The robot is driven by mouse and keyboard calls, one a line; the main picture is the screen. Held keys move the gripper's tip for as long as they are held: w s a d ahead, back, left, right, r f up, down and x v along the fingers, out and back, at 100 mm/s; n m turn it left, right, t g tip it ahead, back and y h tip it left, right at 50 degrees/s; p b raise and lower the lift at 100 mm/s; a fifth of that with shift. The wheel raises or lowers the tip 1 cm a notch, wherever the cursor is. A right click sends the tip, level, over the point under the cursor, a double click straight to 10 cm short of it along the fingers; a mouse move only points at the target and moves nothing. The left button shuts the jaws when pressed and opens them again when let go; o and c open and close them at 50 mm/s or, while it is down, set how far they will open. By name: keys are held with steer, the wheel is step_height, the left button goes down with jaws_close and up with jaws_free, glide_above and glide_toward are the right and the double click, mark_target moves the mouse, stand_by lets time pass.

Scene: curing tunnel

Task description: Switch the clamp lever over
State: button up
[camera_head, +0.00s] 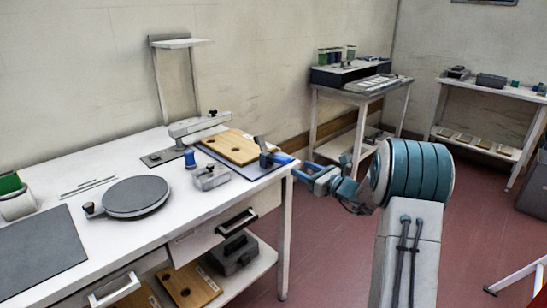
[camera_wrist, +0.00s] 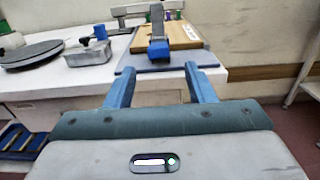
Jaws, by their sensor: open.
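The clamp lever stands at the near right edge of a wooden board (camera_head: 231,147) on the workbench. It has a grey arm (camera_head: 262,146) and a blue end (camera_head: 281,158) that points towards my gripper (camera_head: 300,168). In the wrist view, the lever's blue end (camera_wrist: 158,49) shows beyond and between my two blue fingers, with its grey arm (camera_wrist: 157,17) rising behind it. My gripper (camera_wrist: 159,70) is open, with nothing seen between the fingers. Whether a finger touches the lever cannot be told. The lever's pivot is partly hidden.
The board lies on a blue-grey mat (camera_wrist: 200,58) at the bench corner. A metal box (camera_head: 211,177), a blue spool (camera_head: 190,158) and a round turntable (camera_head: 136,196) stand to the left. Open red floor (camera_head: 330,240) lies right of the bench.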

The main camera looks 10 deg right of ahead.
mark_target(276, 157)
steer(key=x, duration=1.1)
steer(key=shift+a, duration=0.2)
